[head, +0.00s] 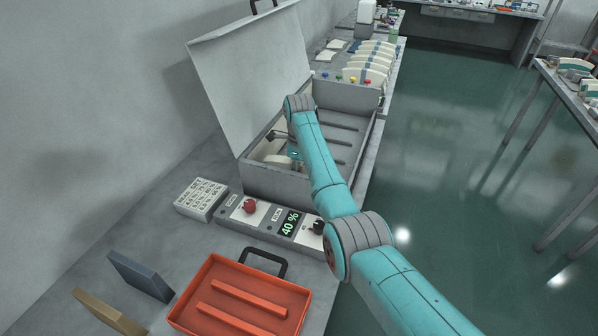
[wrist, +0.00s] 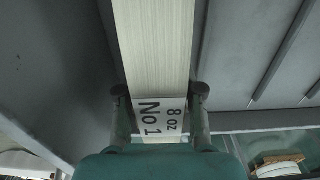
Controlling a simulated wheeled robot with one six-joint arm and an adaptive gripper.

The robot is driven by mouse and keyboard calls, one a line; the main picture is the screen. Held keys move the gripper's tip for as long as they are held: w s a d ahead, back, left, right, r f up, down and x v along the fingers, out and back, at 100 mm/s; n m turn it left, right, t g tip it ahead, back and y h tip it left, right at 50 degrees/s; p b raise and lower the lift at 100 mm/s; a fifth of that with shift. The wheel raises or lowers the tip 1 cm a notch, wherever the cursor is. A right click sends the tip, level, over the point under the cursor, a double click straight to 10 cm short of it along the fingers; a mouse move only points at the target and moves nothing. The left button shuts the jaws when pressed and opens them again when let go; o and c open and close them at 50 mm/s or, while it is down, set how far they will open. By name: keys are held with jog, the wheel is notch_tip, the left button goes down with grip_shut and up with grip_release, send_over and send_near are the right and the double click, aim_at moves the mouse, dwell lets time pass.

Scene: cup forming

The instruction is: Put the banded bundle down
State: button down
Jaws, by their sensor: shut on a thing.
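The banded bundle (wrist: 153,45) is a stack of pale sheets with a white band (wrist: 160,115) marked "8 oz No 1" in the wrist view. My gripper (wrist: 161,92) is shut on it, with one finger on each side at the band. In the head view my gripper (head: 292,152) is down inside the open grey box (head: 290,184), near its left side. A pale part of the bundle (head: 268,149) shows there beside the arm; the rest is hidden. I cannot tell whether the bundle touches the box floor.
The box lid (head: 250,70) stands open at the left. Ribs (head: 340,143) run along the bare box floor to the right. In front are a control panel (head: 268,222) reading 40 %, a lettered white block (head: 201,198) and an orange tray (head: 240,297). More pale bundles (head: 372,65) stand behind.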

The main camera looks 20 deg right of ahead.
jog(key=c, duration=0.7)
grip_release()
notch_tip(320, 180, up, 12)
jog(key=shift+r, duration=0.1)
dwell(0.4)
